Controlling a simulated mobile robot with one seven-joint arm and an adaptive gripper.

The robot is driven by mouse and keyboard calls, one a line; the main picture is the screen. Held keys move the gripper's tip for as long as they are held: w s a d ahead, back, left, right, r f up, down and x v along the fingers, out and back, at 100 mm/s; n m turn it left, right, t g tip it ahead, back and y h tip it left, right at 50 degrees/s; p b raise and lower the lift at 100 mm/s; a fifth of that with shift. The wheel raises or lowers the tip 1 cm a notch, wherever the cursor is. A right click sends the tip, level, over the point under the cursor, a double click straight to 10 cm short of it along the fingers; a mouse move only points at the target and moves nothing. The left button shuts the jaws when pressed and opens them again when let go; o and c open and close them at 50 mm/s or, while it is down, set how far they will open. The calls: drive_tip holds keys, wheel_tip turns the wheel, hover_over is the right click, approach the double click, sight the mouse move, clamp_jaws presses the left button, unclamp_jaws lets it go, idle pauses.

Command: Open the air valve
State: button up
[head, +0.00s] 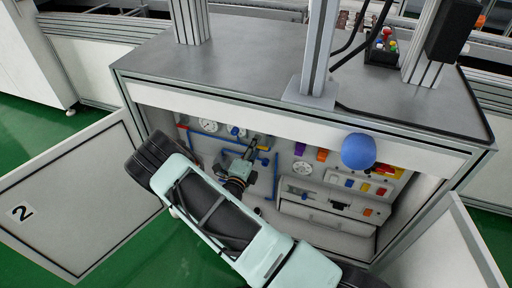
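Inside an open cabinet below the grey worktop is a panel with blue pipes (275,172), round gauges and small blue parts. I cannot tell for sure which part is the air valve; a small blue part (237,131) sits beside a gauge at the upper left of the panel. My gripper (254,146) reaches into the cabinet at the left half of the panel, close to the blue pipes. It is small in view and partly hidden by my arm, so I cannot tell whether its fingers are open or touch anything. My arm covers the panel's lower left.
The cabinet's left door (88,200) and right door (450,262) stand open. A blue rounded object (358,151) shows before the cabinet's upper edge. A button box (382,48) stands on the worktop (250,60).

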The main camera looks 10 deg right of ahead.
sight(267, 147)
drive_tip(key=shift+c, duration=0.6)
clamp_jaws()
drive_tip(key=shift+r, duration=0.15)
drive_tip(key=m+p, duration=0.1)
drive_tip(key=r+m+p, duration=0.1)
drive_tip(key=m, duration=0.1)
drive_tip(key=m+p, duration=0.1)
drive_tip(key=r+m, duration=0.1)
drive_tip(key=m, duration=0.1)
drive_tip(key=m+p, duration=0.1)
drive_tip(key=shift+s+d+r+m+p, duration=0.2)
drive_tip(key=shift+d+m+p, duration=0.1)
drive_tip(key=shift+d, duration=0.1)
drive_tip(key=m+p, duration=0.1)
drive_tip(key=d+m, duration=0.1)
drive_tip(key=m, duration=0.1)
drive_tip(key=r+m+p, duration=0.1)
drive_tip(key=m, duration=0.1)
drive_tip(key=shift+s+d+p, duration=0.15)
drive_tip(key=shift+s+p, duration=0.2)
drive_tip(key=shift+s, duration=0.05)
drive_tip(key=shift+s+d+r+m+p, duration=0.15)
drive_tip(key=shift+d+m+p, duration=0.15)
drive_tip(key=shift+m, duration=0.6)
drive_tip(key=shift+s+d+f+m+p, duration=0.15)
drive_tip(key=shift+m+p, duration=0.2)
drive_tip(key=shift+m, duration=0.55)
drive_tip(key=shift+s+d+r+m+p, duration=0.1)
drive_tip(key=shift+d+m+p, duration=0.2)
drive_tip(key=shift+m, duration=0.6)
